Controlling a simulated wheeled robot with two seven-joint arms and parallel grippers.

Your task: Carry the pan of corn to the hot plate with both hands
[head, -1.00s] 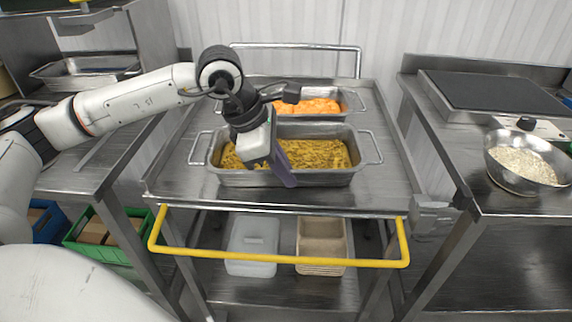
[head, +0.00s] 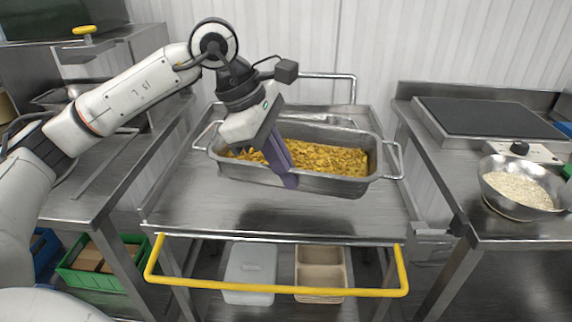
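The metal pan of corn (head: 330,184) is raised above the cart top, tilted a little with its right end lower. Yellow corn (head: 335,160) fills its bottom. My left gripper (head: 281,162) comes down over the pan's front wall; a purple finger lies against the outside and the other is hidden. It looks shut on the pan's front rim. My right gripper is not in view. The hot plate (head: 490,118), with a flat dark top and a front knob, stands on the right table, apart from the pan.
The steel cart (head: 270,215) has a yellow handle (head: 280,290) in front and a back rail (head: 335,76). A metal bowl of pale grains (head: 520,190) stands in front of the hot plate. A gap separates cart and right table.

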